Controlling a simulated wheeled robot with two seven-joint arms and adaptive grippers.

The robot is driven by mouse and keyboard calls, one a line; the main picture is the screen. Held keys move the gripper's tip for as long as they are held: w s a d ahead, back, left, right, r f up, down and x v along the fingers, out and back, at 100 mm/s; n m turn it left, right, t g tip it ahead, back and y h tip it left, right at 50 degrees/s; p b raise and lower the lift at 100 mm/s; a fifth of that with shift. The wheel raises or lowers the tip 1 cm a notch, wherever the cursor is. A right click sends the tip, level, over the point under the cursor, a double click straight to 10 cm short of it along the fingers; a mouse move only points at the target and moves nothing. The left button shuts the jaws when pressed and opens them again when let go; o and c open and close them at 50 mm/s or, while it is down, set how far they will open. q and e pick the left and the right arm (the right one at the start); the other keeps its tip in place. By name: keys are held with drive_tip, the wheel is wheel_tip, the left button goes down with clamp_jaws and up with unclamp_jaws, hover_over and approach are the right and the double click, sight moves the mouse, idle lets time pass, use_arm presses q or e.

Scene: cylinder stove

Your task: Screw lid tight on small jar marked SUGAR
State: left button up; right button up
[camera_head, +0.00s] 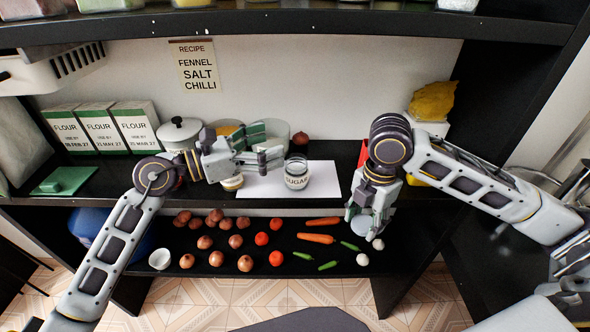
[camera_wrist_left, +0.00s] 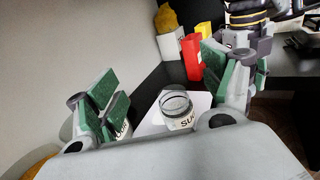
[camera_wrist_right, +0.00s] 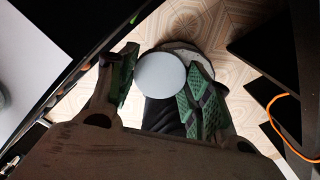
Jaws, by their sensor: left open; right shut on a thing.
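The clear glass jar marked SUGAR (camera_head: 297,178) stands upright and open on a white sheet (camera_head: 323,184) on the counter. It also shows between the fingers in the left wrist view (camera_wrist_left: 177,112). My left gripper (camera_head: 268,150) is open and empty, just left of the jar and apart from it. My right gripper (camera_head: 364,222) points down in front of the counter's edge, right of the jar. It is shut on a round pale lid (camera_wrist_right: 161,79), whose flat face shows between the green finger pads. The lid is apart from the jar.
A second small jar (camera_head: 232,183) stands left, partly hidden by my left gripper. A white pot (camera_head: 180,132), glass bowls and flour boxes (camera_head: 100,128) stand behind. A red carton (camera_wrist_left: 191,57) stands at the right. Vegetables lie on the lower shelf (camera_head: 215,272).

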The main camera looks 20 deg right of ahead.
sight(287, 166)
use_arm(q)
wheel_tip(287, 166, down, 8)
use_arm(e)
drive_tip(key=shift+f, duration=0.25)
use_arm(q)
drive_tip(key=shift+w+d, duration=0.2)
drive_tip(key=shift+d, duration=1)
use_arm(e)
drive_tip(key=shift+r, duration=0.2)
use_arm(q)
drive_tip(key=shift+d, duration=0.1)
drive_tip(key=shift+w+d+p, duration=0.2)
drive_tip(key=shift+w+d, duration=0.05)
drive_tip(key=shift+d, duration=0.95)
drive_tip(key=shift+w+d+p, duration=0.15)
drive_tip(key=shift+w+d, duration=0.1)
drive_tip(key=shift+d, duration=0.95)
use_arm(e)
drive_tip(key=shift+r, duration=0.35)
use_arm(q)
drive_tip(key=c, duration=1.2)
